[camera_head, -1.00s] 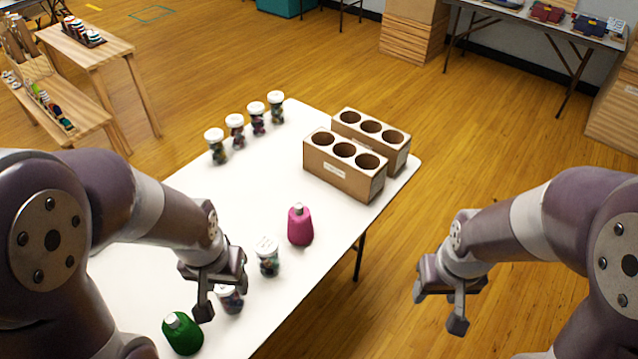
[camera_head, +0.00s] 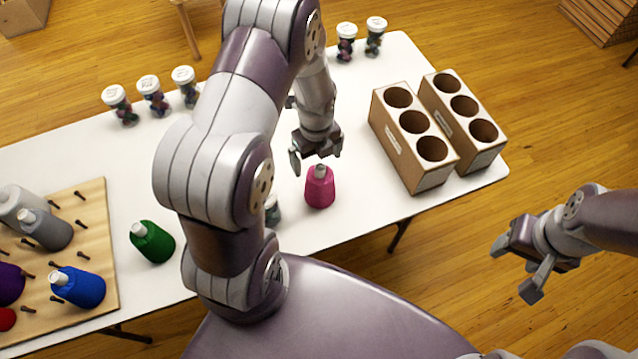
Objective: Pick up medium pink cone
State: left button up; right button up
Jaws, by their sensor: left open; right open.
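The pink cone (camera_head: 320,188) stands upright on the white table, near its front edge, with a pale tip on top. My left gripper (camera_head: 314,158) is open and hangs just behind and above the cone in the picture; whether a finger touches the cone I cannot tell. The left arm crosses the middle of the view and hides part of the table. My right gripper (camera_head: 518,272) is open and empty, beyond the table's right front edge and above the floor.
Two cardboard boxes with round holes (camera_head: 418,180) (camera_head: 490,155) stand right of the cone. A jar (camera_head: 272,210) is partly hidden behind my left arm. A green cone (camera_head: 150,242) and a pegboard (camera_head: 98,210) with several cones lie left. Several lidded jars (camera_head: 152,95) line the back edge.

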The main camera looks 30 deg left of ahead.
aim_at(320, 166)
pick_arm(q)
jog(key=f, duration=0.3)
jog(key=d+f+p, duration=0.1)
jog(key=f, duration=0.1)
jog(key=shift+w+f, duration=0.2)
jog(key=shift+w, duration=0.05)
jog(key=shift+a+f, duration=0.2)
jog(key=shift+f, duration=0.3)
jog(key=c, duration=1.5)
jog(key=shift+r, duration=0.15)
